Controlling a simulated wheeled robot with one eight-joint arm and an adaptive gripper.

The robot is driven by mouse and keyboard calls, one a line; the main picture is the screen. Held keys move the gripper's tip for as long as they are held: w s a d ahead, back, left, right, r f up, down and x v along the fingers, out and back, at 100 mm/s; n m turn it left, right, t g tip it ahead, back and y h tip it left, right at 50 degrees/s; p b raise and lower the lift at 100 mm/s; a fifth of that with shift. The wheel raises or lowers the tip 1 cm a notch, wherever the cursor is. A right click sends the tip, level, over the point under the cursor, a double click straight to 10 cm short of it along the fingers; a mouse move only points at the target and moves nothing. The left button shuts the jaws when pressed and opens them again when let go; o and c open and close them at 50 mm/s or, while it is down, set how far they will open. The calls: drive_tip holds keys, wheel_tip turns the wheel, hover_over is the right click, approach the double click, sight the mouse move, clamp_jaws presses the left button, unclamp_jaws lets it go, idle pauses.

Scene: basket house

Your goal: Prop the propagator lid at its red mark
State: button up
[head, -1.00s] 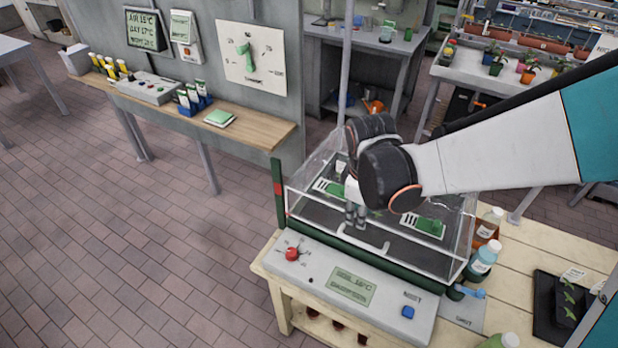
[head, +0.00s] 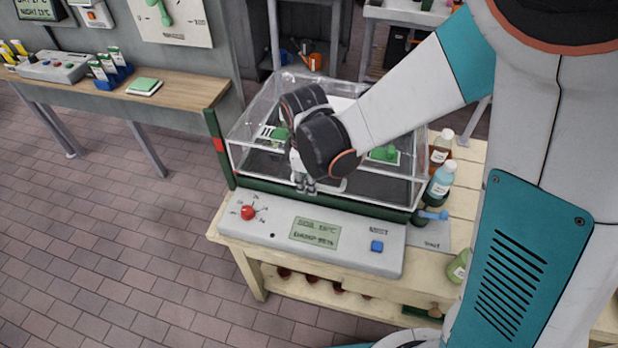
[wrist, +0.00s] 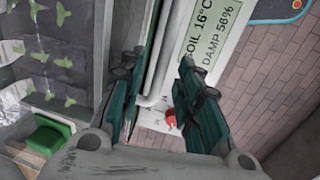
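The propagator's clear lid (head: 400,188) lies down over the green-framed tray (head: 345,199) on the bench. A pale bar handle (head: 335,186) is at the lid's front edge. The red mark (head: 218,145) is on a green upright post (head: 226,172) at the lid's left. My gripper (head: 306,186) points down at the front edge, by the left part of the handle. In the wrist view its two dark green fingers (wrist: 158,85) are apart, with the pale handle bar (wrist: 157,70) running between them. Whether they touch it cannot be told.
The grey control panel (head: 310,236) with red knob (head: 247,213) and blue button (head: 377,246) lies in front. Bottles (head: 440,185) stand close to the lid's right side. A wooden shelf (head: 185,97) is at the back left. Open floor lies left of the bench.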

clamp_jaws()
drive_tip(key=shift+g, duration=0.6)
drive_tip(key=w+r+p, duration=0.1)
drive_tip(key=r+p, duration=0.1)
drive_tip(key=r, duration=0.2)
drive_tip(key=w+d+r+p, duration=0.1)
drive_tip(key=w+r+p, duration=0.1)
drive_tip(key=r, duration=0.1)
drive_tip(key=w+r+p, duration=0.1)
drive_tip(key=r+p, duration=0.1)
drive_tip(key=r, duration=0.2)
drive_tip(key=shift+w+d+r, duration=0.3)
drive_tip(key=shift+d, duration=0.05)
drive_tip(key=shift+w+d+r, duration=0.1)
drive_tip(key=shift+w+r, duration=0.05)
drive_tip(key=shift+c, duration=1.3)
unclamp_jaws()
drive_tip(key=shift+o, duration=1.3)
drive_tip(key=shift+w, duration=0.25)
drive_tip(key=shift+s, duration=0.1)
